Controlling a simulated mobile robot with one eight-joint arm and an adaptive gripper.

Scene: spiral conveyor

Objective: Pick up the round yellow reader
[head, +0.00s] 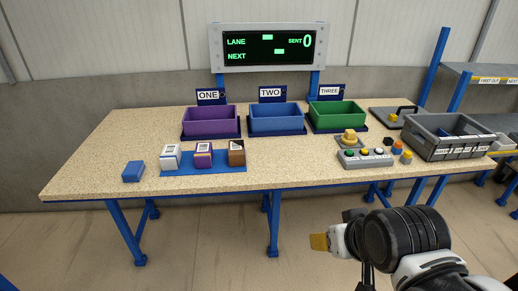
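A yellow object with a rounded top (349,135), which looks like the round yellow reader, sits on the speckled table (285,155) right of centre. It stands just behind a grey button box (365,158), which hides part of its foot. My gripper (319,242) is in front of the table at lower right, below the tabletop in the picture, well apart from the reader. A yellow-tan fingertip points left. Nothing is seen held, but I cannot tell whether the fingers are open or shut.
Purple (210,122), blue (275,118) and green (337,115) bins line the back. A blue mat (203,171) holds several small boxes, with a blue block (133,171) beside it. Small yellow (406,157) and orange-topped (397,146) pieces stand near a grey crate (440,149).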

